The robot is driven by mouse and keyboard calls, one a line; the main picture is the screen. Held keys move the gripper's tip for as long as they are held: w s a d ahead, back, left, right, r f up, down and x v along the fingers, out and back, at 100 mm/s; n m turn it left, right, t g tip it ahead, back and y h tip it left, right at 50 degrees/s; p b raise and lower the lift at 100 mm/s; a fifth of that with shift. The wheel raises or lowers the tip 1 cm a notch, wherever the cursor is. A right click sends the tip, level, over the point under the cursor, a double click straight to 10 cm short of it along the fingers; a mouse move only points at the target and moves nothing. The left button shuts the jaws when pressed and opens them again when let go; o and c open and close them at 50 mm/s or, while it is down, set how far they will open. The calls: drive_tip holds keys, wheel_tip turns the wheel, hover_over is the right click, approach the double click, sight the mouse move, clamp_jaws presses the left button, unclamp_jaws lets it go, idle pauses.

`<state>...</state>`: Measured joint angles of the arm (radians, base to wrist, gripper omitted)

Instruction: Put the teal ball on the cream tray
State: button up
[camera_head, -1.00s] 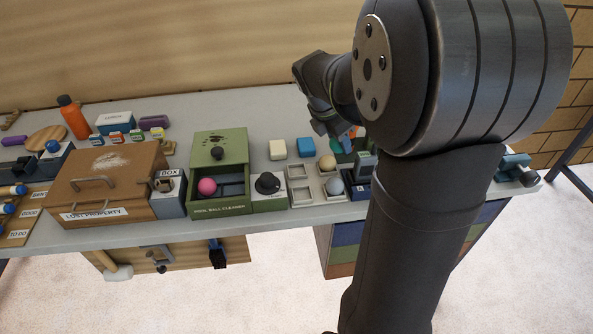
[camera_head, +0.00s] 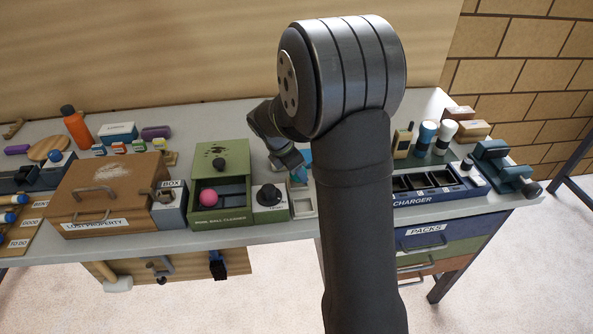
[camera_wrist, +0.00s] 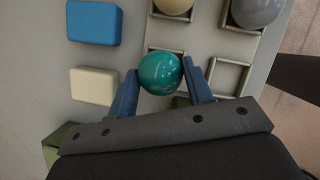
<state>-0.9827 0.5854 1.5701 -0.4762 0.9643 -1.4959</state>
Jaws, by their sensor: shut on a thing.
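The teal ball (camera_wrist: 160,73) is glossy and sits between the two blue fingertips of my gripper (camera_wrist: 161,80) in the wrist view. My gripper is shut on it, above or at a square frame of a pale tray with square compartments (camera_wrist: 230,76); I cannot tell the height. One compartment is empty; a beige ball (camera_wrist: 174,4) and a grey ball (camera_wrist: 256,10) sit in others. In the head view only the tray's near left part (camera_head: 302,208) shows; my arm hides the rest. A plain cream block (camera_wrist: 93,85) lies beside the tray.
A blue block (camera_wrist: 94,22) lies near the cream block. The green ball cleaner (camera_head: 221,206), holding a pink ball (camera_head: 208,197), stands left of the tray. Right of my arm are a charger (camera_head: 430,187), bottles and a teal vise-like tool (camera_head: 500,165).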

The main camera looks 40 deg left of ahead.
drive_tip(key=shift+f, duration=0.25)
drive_tip(key=shift+f, duration=0.55)
drive_tip(key=o, duration=1.1)
drive_tip(key=shift+c, duration=0.2)
drive_tip(key=v, duration=1.3)
drive_tip(key=shift+w, duration=0.2)
drive_tip(key=shift+d, duration=0.15)
